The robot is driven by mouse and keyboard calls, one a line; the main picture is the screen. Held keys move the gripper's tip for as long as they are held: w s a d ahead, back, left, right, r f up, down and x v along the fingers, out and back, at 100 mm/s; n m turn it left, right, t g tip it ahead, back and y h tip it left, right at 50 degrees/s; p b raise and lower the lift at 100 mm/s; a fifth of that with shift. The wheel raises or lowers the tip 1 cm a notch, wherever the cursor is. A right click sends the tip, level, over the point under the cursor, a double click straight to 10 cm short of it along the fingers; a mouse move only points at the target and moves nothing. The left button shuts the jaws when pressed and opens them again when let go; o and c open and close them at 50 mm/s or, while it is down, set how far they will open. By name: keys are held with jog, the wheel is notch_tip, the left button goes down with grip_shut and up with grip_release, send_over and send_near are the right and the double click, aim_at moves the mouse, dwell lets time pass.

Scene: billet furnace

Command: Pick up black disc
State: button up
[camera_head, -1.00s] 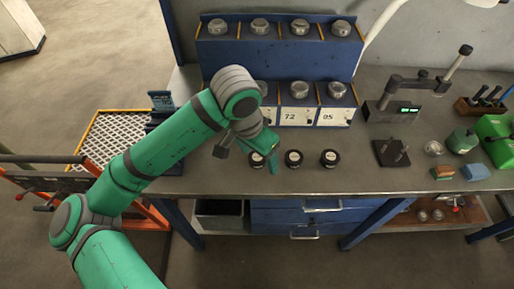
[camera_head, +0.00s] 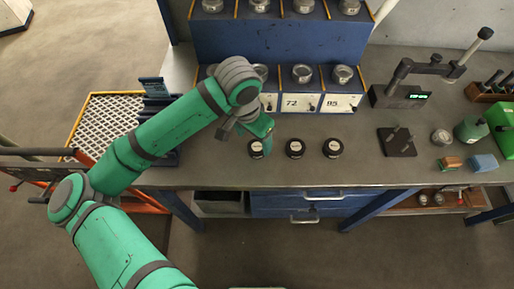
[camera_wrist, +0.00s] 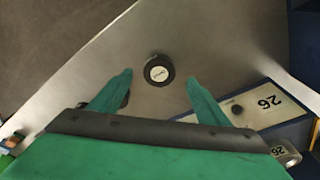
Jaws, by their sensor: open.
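Three small black discs with white labels stand in a row on the workbench: the left disc (camera_head: 256,149), the middle disc (camera_head: 295,149) and the right disc (camera_head: 333,148). My gripper (camera_head: 260,137) is open and empty, close above the left disc in the head view. In the wrist view, a black disc (camera_wrist: 159,70) with a round white label appears between the two green fingertips, slightly ahead of them, with space on both sides.
A blue rack (camera_head: 285,42) with silver round pieces and numbered white labels stands behind the discs. To the right are a dark square plate (camera_head: 397,143) with pegs and a measuring stand (camera_head: 405,95). The bench's front strip is clear.

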aim_at(257, 146)
jog(key=f, duration=0.3)
jog(key=d+f, duration=0.1)
jog(key=shift+w+f, duration=0.35)
jog(key=shift+w, duration=0.05)
jog(key=c, duration=1.7)
